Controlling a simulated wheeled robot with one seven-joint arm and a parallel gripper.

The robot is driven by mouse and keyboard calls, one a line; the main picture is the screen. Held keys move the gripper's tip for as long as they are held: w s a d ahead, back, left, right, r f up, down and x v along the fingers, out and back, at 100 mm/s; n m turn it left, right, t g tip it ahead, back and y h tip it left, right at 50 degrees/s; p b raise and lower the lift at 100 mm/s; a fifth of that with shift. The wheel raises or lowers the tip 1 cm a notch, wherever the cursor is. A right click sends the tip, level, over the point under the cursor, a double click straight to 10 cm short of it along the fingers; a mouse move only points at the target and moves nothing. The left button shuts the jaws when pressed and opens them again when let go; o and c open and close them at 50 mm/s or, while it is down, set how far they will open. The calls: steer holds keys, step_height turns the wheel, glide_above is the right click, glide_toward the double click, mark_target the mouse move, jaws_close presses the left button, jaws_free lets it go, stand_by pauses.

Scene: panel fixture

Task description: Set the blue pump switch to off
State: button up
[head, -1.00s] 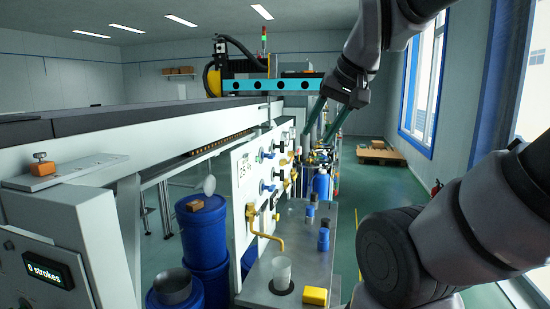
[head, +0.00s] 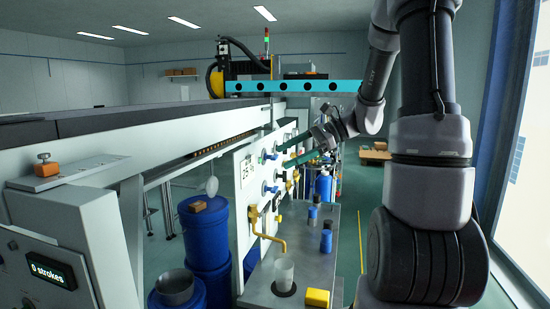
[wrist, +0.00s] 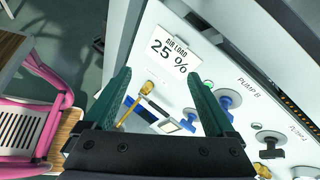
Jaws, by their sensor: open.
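A white panel (wrist: 170,20) bears a PUMP B label (wrist: 248,88). Another blue handle (wrist: 187,123) shows between the fingers, lower on the panel. A black switch (wrist: 270,141) sits by the PUMP A label (wrist: 298,131). My gripper (wrist: 159,78) has green fingers, spread apart with nothing between them. In the head view my gripper (head: 279,157) points left at the panel, close to its blue handles (head: 268,155). Contact cannot be told.
A sign (wrist: 172,48) reads AIR LOAD 25 %. A yellow pipe (head: 268,238) projects from the panel low down. Blue drums (head: 205,240) stand left.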

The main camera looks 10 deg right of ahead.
mark_target(277, 157)
steer(key=w+d+f+m+t+y, duration=0.3)
steer(key=w+d+f+m+t, duration=0.2)
steer(key=w+d+m+t, duration=0.35)
steer(key=shift+n+g, duration=0.25)
steer(key=shift+g, duration=0.7)
steer(key=x, duration=0.7)
steer(key=w+x, duration=0.1)
steer(key=x, duration=0.3)
steer(key=shift+w+d+r, duration=0.1)
steer(key=shift+d+r, duration=0.15)
steer(key=shift+d, duration=0.05)
steer(key=c, duration=1.4)
